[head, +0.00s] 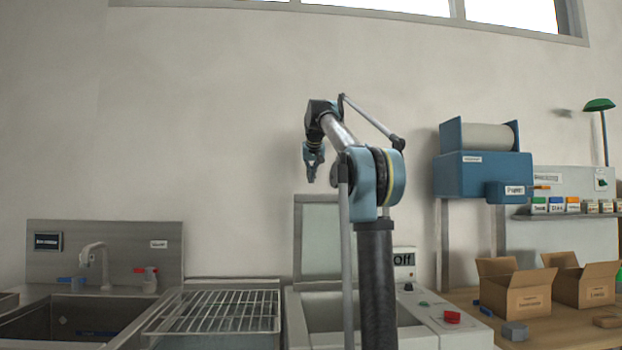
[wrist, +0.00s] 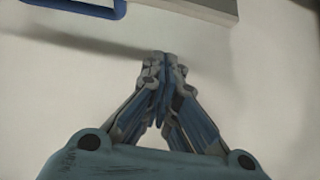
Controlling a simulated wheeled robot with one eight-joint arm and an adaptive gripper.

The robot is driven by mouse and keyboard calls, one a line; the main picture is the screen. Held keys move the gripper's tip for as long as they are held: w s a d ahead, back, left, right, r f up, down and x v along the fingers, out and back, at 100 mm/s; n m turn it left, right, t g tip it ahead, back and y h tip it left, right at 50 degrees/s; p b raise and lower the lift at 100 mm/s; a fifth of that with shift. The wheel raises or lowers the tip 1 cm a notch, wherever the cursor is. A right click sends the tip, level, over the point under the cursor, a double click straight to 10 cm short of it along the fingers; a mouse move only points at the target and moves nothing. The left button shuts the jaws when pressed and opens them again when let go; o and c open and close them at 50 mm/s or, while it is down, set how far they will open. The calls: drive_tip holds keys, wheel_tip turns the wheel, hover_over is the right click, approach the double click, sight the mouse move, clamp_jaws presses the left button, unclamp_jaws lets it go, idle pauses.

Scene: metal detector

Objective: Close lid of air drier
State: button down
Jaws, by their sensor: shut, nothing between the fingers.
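The air drier (head: 441,322) is a pale machine in the lower middle of the head view, partly hidden behind my arm. Its lid (head: 316,238) stands upright at the back left of an open basin.
A metal sink (head: 60,315) and a wire rack (head: 215,311) stand to the left. Open cardboard boxes (head: 515,290) sit on a wooden table at right, below a blue paper dispenser (head: 480,172). The wall area around my gripper is clear.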

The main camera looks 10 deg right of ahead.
drive_tip(key=shift+w+f, duration=0.2)
drive_tip(key=shift+f, duration=2.35)
drive_tip(key=shift+s, duration=0.2)
